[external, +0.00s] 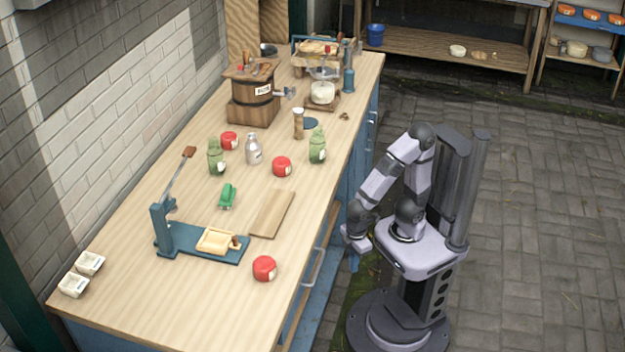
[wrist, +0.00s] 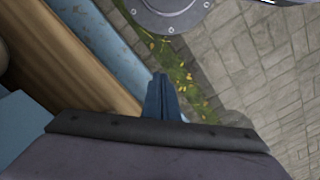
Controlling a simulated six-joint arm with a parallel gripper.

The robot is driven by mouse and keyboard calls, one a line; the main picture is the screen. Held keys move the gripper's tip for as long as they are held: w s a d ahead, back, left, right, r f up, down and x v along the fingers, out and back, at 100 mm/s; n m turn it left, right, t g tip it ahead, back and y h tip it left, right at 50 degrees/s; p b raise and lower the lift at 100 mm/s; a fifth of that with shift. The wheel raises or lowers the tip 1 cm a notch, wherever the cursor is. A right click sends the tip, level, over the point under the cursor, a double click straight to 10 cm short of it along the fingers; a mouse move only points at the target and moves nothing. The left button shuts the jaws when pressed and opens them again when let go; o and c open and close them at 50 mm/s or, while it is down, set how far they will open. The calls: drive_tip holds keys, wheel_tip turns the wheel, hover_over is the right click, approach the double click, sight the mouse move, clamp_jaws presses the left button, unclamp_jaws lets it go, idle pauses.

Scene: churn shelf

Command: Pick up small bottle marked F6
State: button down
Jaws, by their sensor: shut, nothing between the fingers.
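Two green bottles stand on the wooden-topped bench, one at the left (external: 216,158) and one near the right edge (external: 317,147). A pale grey-white bottle (external: 253,150) stands between them. The bottles carry pale labels, but the marks are too small to read, so I cannot tell which is F6. My gripper (external: 354,240) is folded down beside the bench's right side, away from the bottles. In the wrist view my gripper's blue fingers (wrist: 161,97) are together and empty, pointing at the ground. No bottle shows in the wrist view.
Red tins (external: 282,166) stand among and in front of the bottles. A green object (external: 227,196), a wooden board (external: 271,214) and a blue lever press (external: 203,243) lie nearer. A wooden churn (external: 253,97) stands behind.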

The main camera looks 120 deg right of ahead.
drive_tip(key=c, duration=1.4)
unclamp_jaws()
drive_tip(key=shift+o, duration=0.2)
